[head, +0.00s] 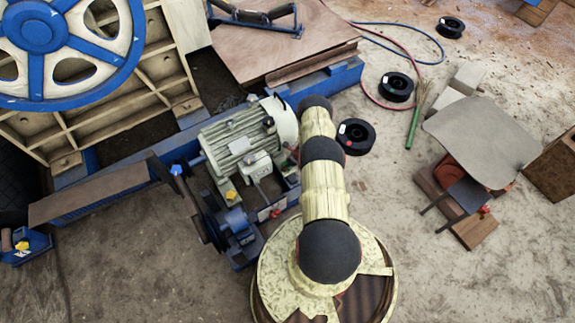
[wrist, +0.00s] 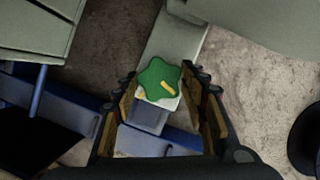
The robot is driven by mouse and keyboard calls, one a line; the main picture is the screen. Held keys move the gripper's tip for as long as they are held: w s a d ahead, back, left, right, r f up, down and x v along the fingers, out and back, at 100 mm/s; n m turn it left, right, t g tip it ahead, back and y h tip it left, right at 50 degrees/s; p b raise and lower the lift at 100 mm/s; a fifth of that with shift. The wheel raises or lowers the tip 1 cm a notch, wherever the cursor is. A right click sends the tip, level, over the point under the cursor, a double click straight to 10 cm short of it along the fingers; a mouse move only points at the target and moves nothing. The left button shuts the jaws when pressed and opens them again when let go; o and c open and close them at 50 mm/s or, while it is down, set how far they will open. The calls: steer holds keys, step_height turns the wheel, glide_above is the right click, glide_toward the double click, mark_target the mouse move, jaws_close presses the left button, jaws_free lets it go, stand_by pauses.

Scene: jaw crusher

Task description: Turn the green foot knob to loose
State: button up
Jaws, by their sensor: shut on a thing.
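The green foot knob (wrist: 153,76) has a lobed rim and a short yellow mark, which points to the lower right in the wrist view. It sits on a pale block on a grey foot (wrist: 178,42). My gripper (wrist: 166,90) has a finger on each side of the knob and is shut on it, though the exact contact is hard to make out. In the head view the grey motor (head: 240,148) stands on the blue frame. The green knob and my gripper are hidden there.
A yellow knob (head: 231,195) and a red knob (head: 276,213) show by the motor. A belt wheel (head: 205,205) stands to its left. Black spools (head: 356,136) and a grey-topped stool (head: 483,140) are at the right. The lower right floor is open.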

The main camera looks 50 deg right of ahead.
steer(key=shift+n+y, duration=0.4)
steer(key=shift+n, duration=0.4)
steer(key=o, duration=1.1)
steer(key=shift+o, duration=0.2)
steer(key=shift+r, duration=0.1)
steer(key=v, duration=1.1)
steer(key=shift+s+r, duration=0.2)
steer(key=shift+r, duration=0.2)
